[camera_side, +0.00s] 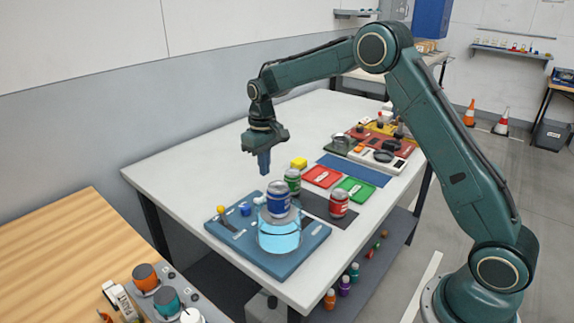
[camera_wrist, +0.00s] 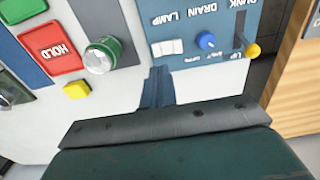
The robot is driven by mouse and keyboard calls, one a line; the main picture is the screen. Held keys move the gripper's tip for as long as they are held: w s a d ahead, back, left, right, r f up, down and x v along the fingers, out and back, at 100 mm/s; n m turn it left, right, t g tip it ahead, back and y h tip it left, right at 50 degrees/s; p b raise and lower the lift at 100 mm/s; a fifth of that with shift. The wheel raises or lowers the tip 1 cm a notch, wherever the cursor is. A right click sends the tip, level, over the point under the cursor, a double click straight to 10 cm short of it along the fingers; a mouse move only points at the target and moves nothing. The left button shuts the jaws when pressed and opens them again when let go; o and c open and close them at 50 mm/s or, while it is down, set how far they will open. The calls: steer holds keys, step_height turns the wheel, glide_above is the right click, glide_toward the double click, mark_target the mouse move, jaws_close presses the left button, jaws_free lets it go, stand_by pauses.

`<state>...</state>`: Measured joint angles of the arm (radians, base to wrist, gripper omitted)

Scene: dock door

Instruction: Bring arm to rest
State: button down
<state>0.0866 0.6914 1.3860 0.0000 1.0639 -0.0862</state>
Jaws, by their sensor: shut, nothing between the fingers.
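My gripper (camera_side: 264,163) points down above the white table (camera_side: 180,168), behind the blue panel, with its fingers together and nothing between them. In the wrist view my gripper's fingers (camera_wrist: 158,85) show as one narrow blue-grey piece over the white tabletop. The arm arches up from the right and reaches over the table. My gripper is apart from the cans and the yellow block (camera_side: 299,163); whether its tips touch the table cannot be told.
A blue panel (camera_side: 232,228) with knobs, switches and a clear blue cylinder (camera_side: 279,238) carries a blue can (camera_side: 279,198). A green can (camera_side: 292,180), a red can (camera_side: 338,204), a red tray (camera_side: 322,176) and a green tray (camera_side: 355,190) stand nearby. The table's left rear is clear.

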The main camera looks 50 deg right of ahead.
steer(key=shift+r, duration=0.1)
steer(key=s+a+r+t, duration=0.3)
steer(key=s+r, duration=1.2)
steer(key=s, duration=0.1)
steer(key=s+a+t, duration=0.1)
steer(key=s+t, duration=0.1)
steer(key=s, duration=1.8)
steer(key=shift+s+a+f+t, duration=0.2)
steer(key=shift+a+f+t, duration=0.05)
steer(key=shift+a+t, duration=0.1)
